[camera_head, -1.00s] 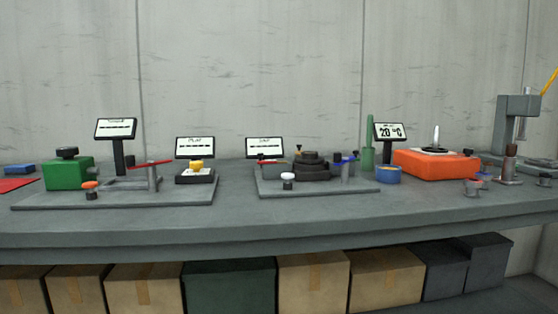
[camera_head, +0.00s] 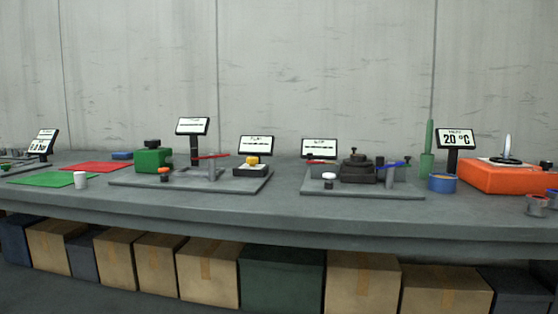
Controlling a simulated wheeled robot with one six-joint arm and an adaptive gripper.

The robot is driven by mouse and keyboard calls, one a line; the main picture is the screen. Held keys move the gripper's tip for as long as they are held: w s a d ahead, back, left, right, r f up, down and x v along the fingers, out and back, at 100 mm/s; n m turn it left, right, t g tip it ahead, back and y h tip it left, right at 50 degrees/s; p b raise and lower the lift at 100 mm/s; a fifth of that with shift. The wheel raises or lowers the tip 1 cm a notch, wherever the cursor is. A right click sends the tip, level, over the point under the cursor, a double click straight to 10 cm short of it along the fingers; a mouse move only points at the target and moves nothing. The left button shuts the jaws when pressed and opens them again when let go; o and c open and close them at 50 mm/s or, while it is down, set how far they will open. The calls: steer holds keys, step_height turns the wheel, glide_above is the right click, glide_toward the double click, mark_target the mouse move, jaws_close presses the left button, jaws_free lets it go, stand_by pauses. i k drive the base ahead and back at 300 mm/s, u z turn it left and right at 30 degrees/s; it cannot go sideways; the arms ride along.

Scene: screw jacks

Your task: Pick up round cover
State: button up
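I cannot tell for sure which thing is the round cover. A dark, stepped round piece with a small knob (camera_head: 357,158) sits on a dark block on the right grey base plate (camera_head: 400,193). A dark flat ring (camera_head: 505,161) lies on top of the orange box (camera_head: 492,177) at the right, around a pale upright pin. My gripper is not in view.
Boxes stand underneath.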

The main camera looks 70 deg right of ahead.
mark_target(353, 160)
steer(key=u, duration=0.6)
steer(key=k, duration=1.45)
steer(key=z, duration=0.25)
